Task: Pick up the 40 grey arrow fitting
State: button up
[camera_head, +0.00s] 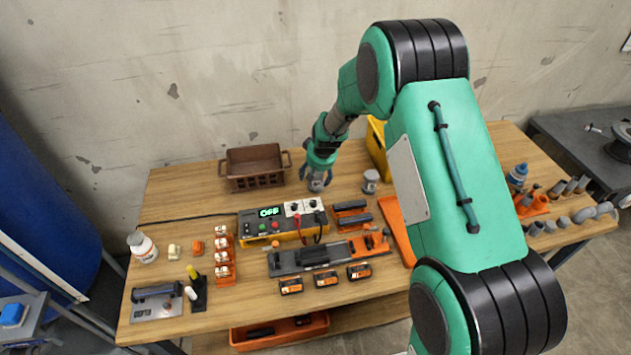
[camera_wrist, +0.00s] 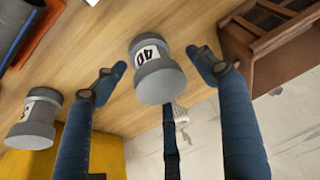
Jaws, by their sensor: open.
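The 40 grey arrow fitting (camera_wrist: 158,80) is a short grey cylinder with wider rims and a white label with dark marks reading 40. In the wrist view it stands between the spread fingers of my gripper (camera_wrist: 156,74), with gaps visible on its left and right. In the head view my gripper (camera_head: 317,184) is low over the back of the table, and it largely hides this fitting.
A brown crate (camera_head: 254,167) stands close left of my gripper. A yellow bin (camera_head: 378,146) stands behind on the right. Several grey pipe pieces (camera_head: 550,224) lie at the right end.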

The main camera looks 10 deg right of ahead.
dwell(0.4)
jog(key=c, duration=1.3)
jog(key=shift+r, duration=0.1)
jog(key=shift+r+p, duration=1.2)
jog(key=shift+r, duration=3.75)
